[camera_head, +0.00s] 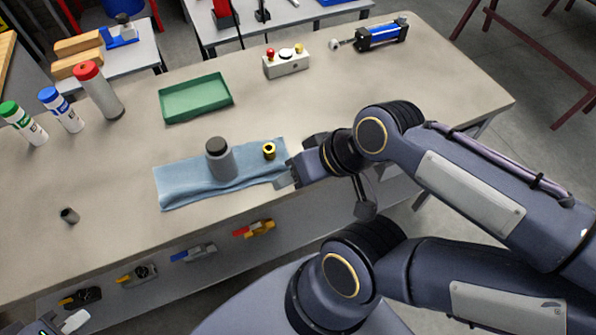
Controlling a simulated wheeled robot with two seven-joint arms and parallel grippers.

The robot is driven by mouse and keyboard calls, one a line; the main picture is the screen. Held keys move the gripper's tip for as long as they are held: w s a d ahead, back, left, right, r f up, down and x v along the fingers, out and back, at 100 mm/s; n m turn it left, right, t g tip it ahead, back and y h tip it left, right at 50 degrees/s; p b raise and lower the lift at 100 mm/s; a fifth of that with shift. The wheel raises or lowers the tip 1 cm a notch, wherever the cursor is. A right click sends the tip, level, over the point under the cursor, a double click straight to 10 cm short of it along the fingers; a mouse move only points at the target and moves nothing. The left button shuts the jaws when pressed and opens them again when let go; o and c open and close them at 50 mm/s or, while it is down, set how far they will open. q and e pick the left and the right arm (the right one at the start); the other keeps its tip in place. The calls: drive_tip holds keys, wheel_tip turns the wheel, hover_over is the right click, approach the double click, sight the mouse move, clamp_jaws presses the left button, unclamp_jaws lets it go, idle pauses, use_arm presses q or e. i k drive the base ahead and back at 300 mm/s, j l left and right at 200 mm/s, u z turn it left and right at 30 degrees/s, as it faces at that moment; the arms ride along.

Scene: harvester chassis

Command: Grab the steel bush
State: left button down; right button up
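A small grey cylinder (69,215), which looks like the steel bush, lies alone on the bare left part of the workbench. A short yellow ring with a dark centre (269,151) sits on a blue cloth (180,188).
A grey bottle with a dark cap (222,165) stands on the cloth. Behind are a green tray (196,98), a button box (287,65) and a blue cylinder unit (382,37). Several capped tubes, one red-capped (100,95), stand at left. The bench (120,235) is clear around the grey cylinder.

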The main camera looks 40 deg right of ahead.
sight(69, 215)
drive_tip(key=j+z, duration=0.2)
drive_tip(key=z, duration=0.2)
drive_tip(key=j+z, duration=0.15)
drive_tip(key=z, duration=0.2)
drive_tip(key=j+z, duration=0.2)
drive_tip(key=z, duration=0.2)
drive_tip(key=k+j+z, duration=0.1)
drive_tip(key=j, duration=0.25)
drive_tip(key=k+j, duration=0.1)
drive_tip(key=j, duration=0.3)
drive_tip(key=j+z, duration=0.15)
drive_tip(key=j, duration=0.2)
drive_tip(key=k+j+z, duration=0.1)
drive_tip(key=j, duration=0.25)
drive_tip(key=k+j+z, duration=0.1)
drive_tip(key=k+j, duration=0.1)
drive_tip(key=j, duration=0.1)
